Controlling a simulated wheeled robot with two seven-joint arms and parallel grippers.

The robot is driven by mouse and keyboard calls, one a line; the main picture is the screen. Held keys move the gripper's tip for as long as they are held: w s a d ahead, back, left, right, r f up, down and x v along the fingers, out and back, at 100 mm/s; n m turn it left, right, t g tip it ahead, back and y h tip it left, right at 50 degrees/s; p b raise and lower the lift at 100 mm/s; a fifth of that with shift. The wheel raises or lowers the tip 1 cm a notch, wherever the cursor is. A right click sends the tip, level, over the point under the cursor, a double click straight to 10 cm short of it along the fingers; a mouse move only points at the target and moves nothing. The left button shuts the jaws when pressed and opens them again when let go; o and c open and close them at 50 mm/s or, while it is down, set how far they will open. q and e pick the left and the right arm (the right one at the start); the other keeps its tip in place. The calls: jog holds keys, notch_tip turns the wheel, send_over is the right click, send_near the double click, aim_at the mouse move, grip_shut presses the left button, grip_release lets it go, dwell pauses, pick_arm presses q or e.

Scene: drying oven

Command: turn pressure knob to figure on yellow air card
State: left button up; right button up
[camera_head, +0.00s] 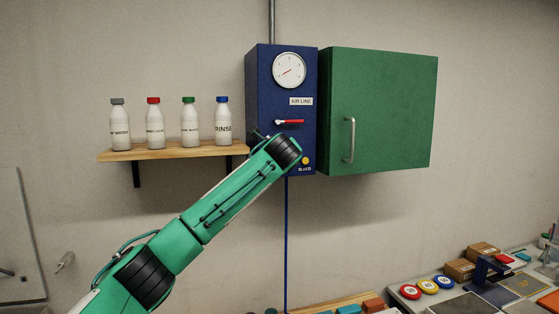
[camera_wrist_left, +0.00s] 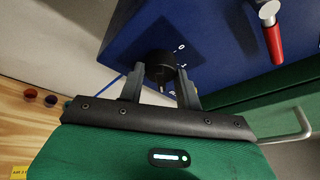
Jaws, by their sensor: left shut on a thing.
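A blue air-line box (camera_head: 282,90) hangs on the wall with a round white gauge (camera_head: 289,70) at its top. The gauge's red needle slants to the lower left; its figures are too small to read. In the left wrist view a black knob (camera_wrist_left: 159,66) sits on the blue box, between the fingers of my left gripper (camera_wrist_left: 160,80), which is shut on it. In the head view my left arm hides the knob and most of the gripper. A yellow piece with dark print (camera_wrist_left: 19,171) shows at the wrist view's lower left, unreadable. My right gripper is out of view.
A red-handled lever (camera_head: 289,122) is on the box above my wrist. A green cabinet (camera_head: 385,110) with a handle adjoins the box on the right. A wooden shelf (camera_head: 170,151) with several bottles is at left. A cluttered bench is at lower right.

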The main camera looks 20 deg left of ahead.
pick_arm(q)
jog(key=shift+w+d+m+g+y, duration=0.15)
jog(key=shift+m+g+y, duration=0.7)
jog(key=shift+m, duration=0.9)
jog(key=shift+d+m+g+y, duration=0.1)
jog(key=shift+m+g+y, duration=0.7)
jog(key=shift+m, duration=0.95)
jog(key=o, duration=1)
jog(key=b+v, duration=0.7)
jog(key=v, duration=0.6)
jog(key=shift+s+d, duration=0.25)
jog(key=shift+d, duration=0.1)
